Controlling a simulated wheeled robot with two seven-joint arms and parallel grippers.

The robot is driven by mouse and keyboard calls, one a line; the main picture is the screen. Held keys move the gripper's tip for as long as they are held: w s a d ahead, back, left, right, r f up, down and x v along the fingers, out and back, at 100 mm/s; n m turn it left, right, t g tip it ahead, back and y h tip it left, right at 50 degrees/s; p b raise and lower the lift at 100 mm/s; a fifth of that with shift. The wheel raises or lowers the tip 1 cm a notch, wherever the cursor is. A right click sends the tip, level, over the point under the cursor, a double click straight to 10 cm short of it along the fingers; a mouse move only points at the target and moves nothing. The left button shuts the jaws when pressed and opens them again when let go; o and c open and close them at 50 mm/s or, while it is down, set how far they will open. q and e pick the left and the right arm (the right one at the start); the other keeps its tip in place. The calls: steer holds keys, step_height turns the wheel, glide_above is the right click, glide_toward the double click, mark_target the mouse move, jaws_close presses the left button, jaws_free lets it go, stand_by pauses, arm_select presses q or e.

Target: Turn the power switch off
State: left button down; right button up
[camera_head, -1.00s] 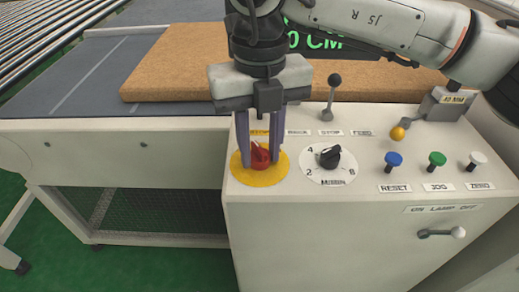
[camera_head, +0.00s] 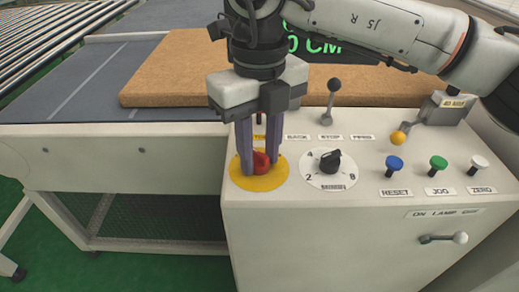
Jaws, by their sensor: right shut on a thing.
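A red rotary knob (camera_head: 262,161) sits on a round yellow plate (camera_head: 241,178) at the left of the pale control panel (camera_head: 370,200). My right gripper (camera_head: 260,168) comes down from above with its two purple-grey fingers on either side of the red knob, shut on it. The gripper hides part of the knob and the label behind it. No label that reads as power is clear in view. A lever with a white ball (camera_head: 460,238) is on the front face under a label reading "ON LAMP OFF". My left gripper is not in view.
A black dial (camera_head: 330,161) is just right of the gripper. Blue (camera_head: 394,163), green (camera_head: 438,161) and white (camera_head: 479,161) buttons stand farther right. A black-knobbed lever (camera_head: 334,86) stands behind. A brown slab (camera_head: 170,75) lies on the table beyond.

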mark_target(259, 154)
steer(key=o, duration=1)
steer(key=shift+o, duration=0.2)
steer(key=shift+r, duration=0.15)
step_height(259, 154, up, 10)
steer(key=shift+p, duration=0.35)
